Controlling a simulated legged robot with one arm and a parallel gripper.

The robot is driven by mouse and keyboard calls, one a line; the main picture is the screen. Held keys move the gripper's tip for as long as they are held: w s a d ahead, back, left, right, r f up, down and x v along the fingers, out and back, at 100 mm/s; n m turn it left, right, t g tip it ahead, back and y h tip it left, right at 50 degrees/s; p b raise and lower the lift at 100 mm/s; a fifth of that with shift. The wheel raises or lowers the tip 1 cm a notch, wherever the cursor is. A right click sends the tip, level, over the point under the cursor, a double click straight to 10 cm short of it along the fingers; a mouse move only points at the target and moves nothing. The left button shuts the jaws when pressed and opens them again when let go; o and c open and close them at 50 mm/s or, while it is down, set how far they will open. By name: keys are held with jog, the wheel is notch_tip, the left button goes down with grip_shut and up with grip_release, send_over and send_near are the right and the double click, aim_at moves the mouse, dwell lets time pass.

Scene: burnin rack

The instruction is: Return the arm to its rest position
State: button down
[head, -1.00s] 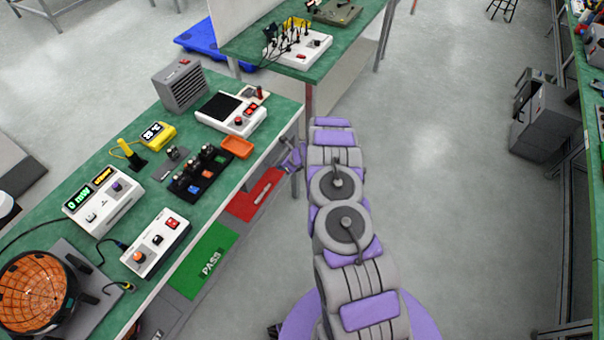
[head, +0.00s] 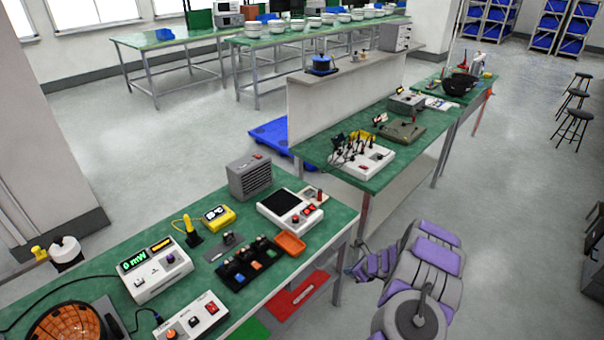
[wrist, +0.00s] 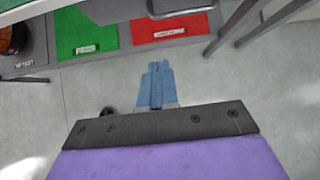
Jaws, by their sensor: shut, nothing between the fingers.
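My arm (head: 425,275), in grey and purple, stands in the lower right of the head view, beside the right end of the green bench. My gripper (wrist: 157,68) shows in the wrist view as two blue fingers pressed together with nothing between them. It hangs over open grey floor, in front of and apart from the red and green floor panels.
The green workbench (head: 120,247) carries meters, a black fixture and an orange tray (head: 290,243). Below it lie a green PASS panel (wrist: 86,31) and a red panel (wrist: 171,26). A second green bench (head: 390,170) stands behind. Floor to the right is mostly clear.

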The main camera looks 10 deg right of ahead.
jog(key=s+a+r+n+g+y, duration=0.1)
jog(key=s+a+r+n+y, duration=0.1)
jog(key=a+r+n, duration=0.5)
jog(key=s+a+r+n+g+y, duration=0.1)
jog(key=s+a+r+n, duration=0.15)
jog(key=a+r, duration=0.85)
jog(key=s+a+r+n+g, duration=0.25)
jog(key=s+r+n, duration=0.3)
jog(key=r, duration=0.35)
jog(key=s+r+n+g+h, duration=0.1)
jog(key=s+r+n+h, duration=0.15)
jog(key=s, duration=0.65)
jog(key=s+r+n+g+h, duration=0.1)
jog(key=s+r+n, duration=0.3)
jog(key=s, duration=0.4)
jog(key=s+r+n+g+h, duration=0.1)
jog(key=s+r+n, duration=0.25)
jog(key=s, duration=0.55)
jog(key=s+d+n+h, duration=0.3)
jog(key=s+d, duration=0.4)
jog(key=s, duration=0.4)
jog(key=shift+r, duration=0.35)
jog(key=shift+g, duration=0.25)
